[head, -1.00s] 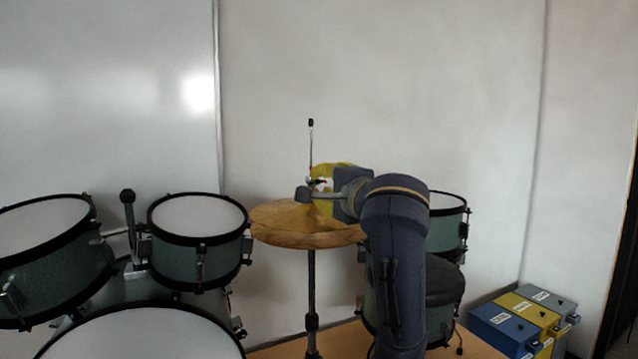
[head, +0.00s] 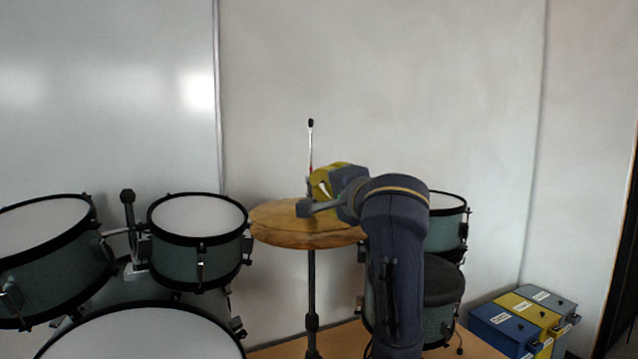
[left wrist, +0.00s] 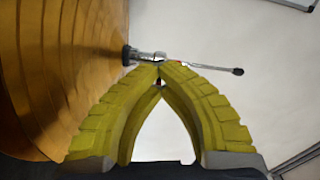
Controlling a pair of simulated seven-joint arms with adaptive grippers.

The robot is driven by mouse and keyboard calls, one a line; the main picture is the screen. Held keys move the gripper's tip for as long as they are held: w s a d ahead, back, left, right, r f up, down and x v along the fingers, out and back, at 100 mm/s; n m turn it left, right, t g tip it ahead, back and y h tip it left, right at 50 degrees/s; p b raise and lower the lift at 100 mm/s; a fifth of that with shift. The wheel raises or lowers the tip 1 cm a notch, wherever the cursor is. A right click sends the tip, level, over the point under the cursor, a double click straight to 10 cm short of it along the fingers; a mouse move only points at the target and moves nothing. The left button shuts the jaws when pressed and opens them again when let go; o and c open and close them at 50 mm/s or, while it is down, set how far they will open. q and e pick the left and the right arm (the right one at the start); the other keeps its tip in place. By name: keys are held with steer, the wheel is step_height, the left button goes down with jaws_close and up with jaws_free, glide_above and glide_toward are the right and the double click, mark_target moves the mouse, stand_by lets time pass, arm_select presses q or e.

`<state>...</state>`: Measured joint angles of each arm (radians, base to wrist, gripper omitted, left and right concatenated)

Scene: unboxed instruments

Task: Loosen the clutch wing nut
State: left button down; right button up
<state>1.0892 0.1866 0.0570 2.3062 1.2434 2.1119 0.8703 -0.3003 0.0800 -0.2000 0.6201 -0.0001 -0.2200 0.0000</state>
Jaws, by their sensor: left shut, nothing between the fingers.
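The hi-hat's wooden-gold cymbals (head: 285,232) sit on a stand, with a thin rod (head: 311,140) rising above them to a black tip. In the left wrist view the cymbal (left wrist: 50,70) is at left, and the metallic clutch (left wrist: 147,56) sits on the rod (left wrist: 205,68). My left gripper (head: 315,190) is above the cymbals at the rod. Its yellow fingers (left wrist: 160,66) are shut, tips together beside the clutch, with nothing between them. A small red bit shows near the tips. The wing nut cannot be made out clearly; the fingertips partly hide that area.
Toms (head: 198,220) and a bass drum (head: 145,335) stand to the left. Another drum (head: 445,225) and a dark round seat-like top (head: 443,285) are behind my arm at right. Blue, yellow and grey boxes (head: 525,315) sit at lower right.

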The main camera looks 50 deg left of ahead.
arm_select(q)
steer(key=shift+n, duration=1)
steer(key=n, duration=0.4)
steer(key=shift+n, duration=0.4)
steer(key=c, duration=1.5)
jaws_free()
steer(key=shift+o, duration=0.2)
steer(key=shift+v, duration=3)
